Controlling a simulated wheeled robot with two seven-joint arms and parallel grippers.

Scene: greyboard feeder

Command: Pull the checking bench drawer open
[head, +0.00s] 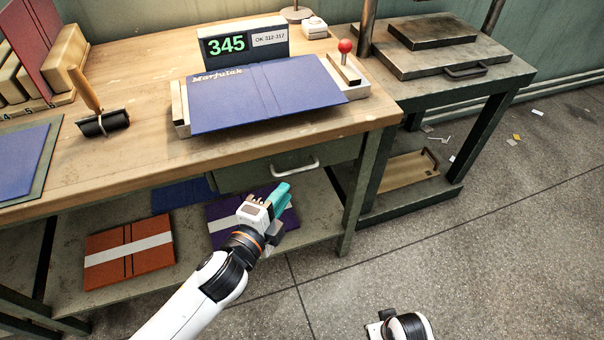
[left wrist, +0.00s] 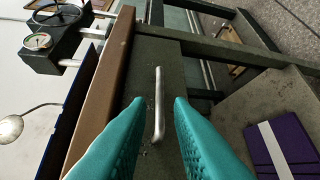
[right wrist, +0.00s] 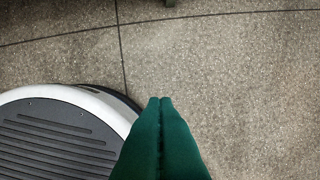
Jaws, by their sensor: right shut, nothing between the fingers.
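The checking bench drawer (head: 300,160) is a dark green front under the wooden bench top, with a pale metal bar handle (head: 296,167). It looks closed. My left gripper (head: 282,191) is in front of the drawer, just below and left of the handle in the head view. In the left wrist view its teal fingers are apart, and the handle (left wrist: 158,105) stands between and beyond their tips, not gripped. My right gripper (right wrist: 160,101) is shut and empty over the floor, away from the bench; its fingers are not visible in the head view.
On the bench top (head: 120,165) lie a blue cover (head: 262,95) on a gauge, a display (head: 243,42) and a roller (head: 103,122). The lower shelf holds an orange cover (head: 130,250) and a purple cover (head: 225,230). Open floor (head: 480,230) lies to the right.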

